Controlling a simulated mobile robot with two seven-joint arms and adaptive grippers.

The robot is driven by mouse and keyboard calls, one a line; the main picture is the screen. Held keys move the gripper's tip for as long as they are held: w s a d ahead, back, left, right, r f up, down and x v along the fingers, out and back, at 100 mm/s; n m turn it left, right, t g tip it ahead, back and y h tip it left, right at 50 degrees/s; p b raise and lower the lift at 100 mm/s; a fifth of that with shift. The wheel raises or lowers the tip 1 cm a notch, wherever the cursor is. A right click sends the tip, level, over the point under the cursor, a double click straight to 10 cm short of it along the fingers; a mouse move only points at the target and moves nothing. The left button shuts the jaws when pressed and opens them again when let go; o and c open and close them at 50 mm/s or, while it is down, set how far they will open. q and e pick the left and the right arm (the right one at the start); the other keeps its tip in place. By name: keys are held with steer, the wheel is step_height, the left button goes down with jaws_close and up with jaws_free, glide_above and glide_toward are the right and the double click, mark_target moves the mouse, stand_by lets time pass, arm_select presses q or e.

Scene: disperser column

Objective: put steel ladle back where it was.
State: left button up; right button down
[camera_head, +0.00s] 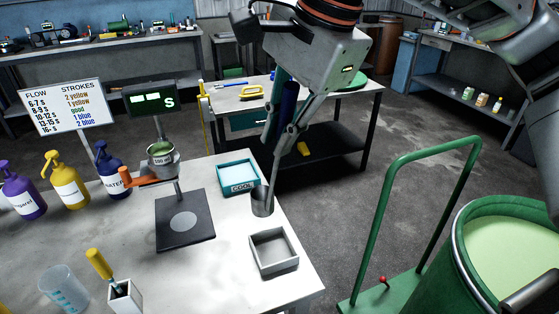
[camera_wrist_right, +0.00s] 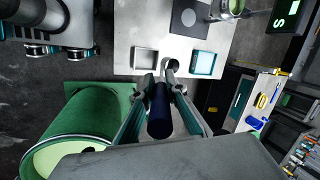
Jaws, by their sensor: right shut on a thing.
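The steel ladle has a dark blue handle (camera_head: 288,105) and a thin shaft ending in a grey metal cup (camera_head: 262,202). My right gripper (camera_head: 283,143) is shut on the ladle, pointing down, with the handle rising between its fingers. The cup is at the right edge of the white table, between the teal COOL tray (camera_head: 238,178) and an empty square grey tray (camera_head: 273,251). I cannot tell whether it touches the table. The wrist view shows the blue handle (camera_wrist_right: 160,112) between the fingers. My left gripper is not in view.
The table (camera_head: 225,285) also bears a black scale plate (camera_head: 185,220), a small cup (camera_head: 162,160) on an orange-handled holder, several pump bottles (camera_head: 68,180) and a beaker (camera_head: 63,288). A green trolley (camera_head: 415,215) and green drum (camera_head: 510,250) stand to the right.

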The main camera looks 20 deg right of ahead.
steer(key=shift+f, duration=2.25)
steer(key=shift+f+b, duration=0.45)
steer(key=c, duration=2)
jaws_free()
steer(key=shift+c, duration=0.2)
steer(key=p+v, duration=0.1)
steer(key=v, duration=1.1)
steer(key=shift+r, duration=0.4)
